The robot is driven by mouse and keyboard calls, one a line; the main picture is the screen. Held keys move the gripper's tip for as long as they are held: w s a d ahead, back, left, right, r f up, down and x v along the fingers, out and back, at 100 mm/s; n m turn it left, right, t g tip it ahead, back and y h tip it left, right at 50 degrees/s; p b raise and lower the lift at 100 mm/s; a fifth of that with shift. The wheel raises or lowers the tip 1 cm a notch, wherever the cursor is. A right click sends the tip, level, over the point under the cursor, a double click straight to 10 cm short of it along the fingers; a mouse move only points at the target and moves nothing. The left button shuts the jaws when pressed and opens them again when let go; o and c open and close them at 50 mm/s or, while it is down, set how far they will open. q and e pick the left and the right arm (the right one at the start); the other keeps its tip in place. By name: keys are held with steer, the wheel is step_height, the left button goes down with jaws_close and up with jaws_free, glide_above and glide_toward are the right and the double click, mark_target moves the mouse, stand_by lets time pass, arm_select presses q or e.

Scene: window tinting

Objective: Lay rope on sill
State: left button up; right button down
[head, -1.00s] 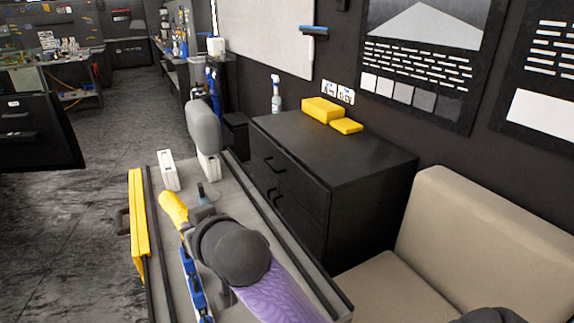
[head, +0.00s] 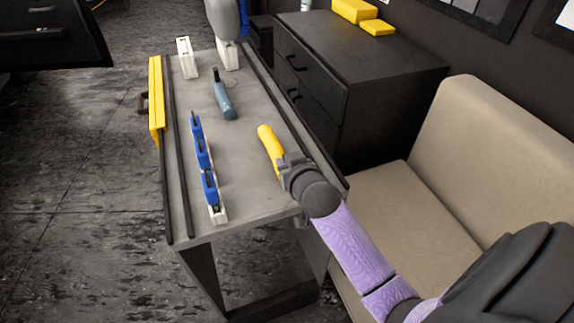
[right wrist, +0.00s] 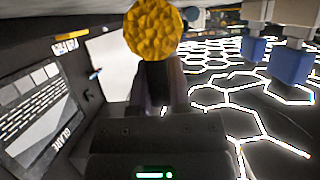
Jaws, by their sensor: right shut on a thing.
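My right gripper (head: 284,166) is shut on the yellow rope (head: 268,143), a short thick roll that sticks out beyond the fingers over the right part of the grey table. I cannot tell its exact height above the table. In the right wrist view, the rope's round textured end (right wrist: 154,30) shows beyond the right gripper's fingers (right wrist: 160,80). The fingers hide part of the rope. I cannot make out a sill for certain in either view. My left gripper is not in view.
The grey table (head: 235,185) has dark rails along both long sides. On it are a blue-grey handled tool (head: 224,104), a row of blue-and-white holders (head: 205,165) and a white block (head: 186,58). A black cabinet (head: 365,60) and beige seat (head: 375,195) stand right.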

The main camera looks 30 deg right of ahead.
steer(key=c, duration=0.6)
jaws_free()
steer(key=shift+s+r, duration=0.15)
steer(key=shift+r, duration=0.1)
steer(key=p+v, duration=0.4)
steer(key=v, duration=0.7)
steer(key=s+a+f+n+g+y, duration=0.1)
steer(key=s+a+f+g, duration=0.15)
steer(key=f, duration=0.45)
steer(key=s+a+f+n+g, duration=0.15)
steer(key=s+f, duration=0.25)
steer(key=f, duration=0.4)
steer(key=s+a+f+g+y, duration=0.1)
steer(key=s+f+g, duration=0.15)
steer(key=f, duration=0.45)
steer(key=s+f+n+g, duration=0.1)
steer(key=s+f+g, duration=0.1)
steer(key=s+f, duration=0.2)
steer(key=s+a+f+g, duration=0.1)
steer(key=s+f, duration=0.3)
steer(key=s, duration=0.6)
steer(key=s+f+n+g, duration=0.1)
steer(key=s+f+g, duration=0.2)
steer(key=s, duration=0.5)
steer(key=shift+a+f+n+y, duration=0.35)
steer(key=shift+a+f+y, duration=0.05)
steer(key=shift+f, duration=0.1)
